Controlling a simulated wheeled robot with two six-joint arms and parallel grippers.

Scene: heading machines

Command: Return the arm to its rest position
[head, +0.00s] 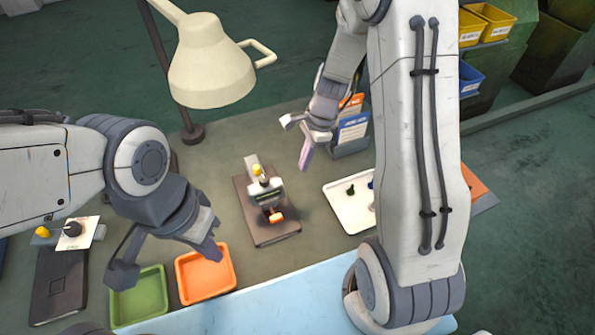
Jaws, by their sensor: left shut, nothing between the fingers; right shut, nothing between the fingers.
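My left arm comes in from the left, and its gripper (165,262) hangs over the green tray and the orange tray at the front left, shut and empty. My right arm rises large through the right half of the view. Its gripper (297,143) is above the table behind the small device, shut and empty. Neither gripper visibly holds anything. My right arm hides part of the white tray and of the table.
A green tray (139,297) and orange tray (205,274) stand at the front left. A device on a dark base (276,234) is mid-table. A cream lamp (212,62) stands behind it. A white tray (346,214) and an upright document holder (352,134) are right of it.

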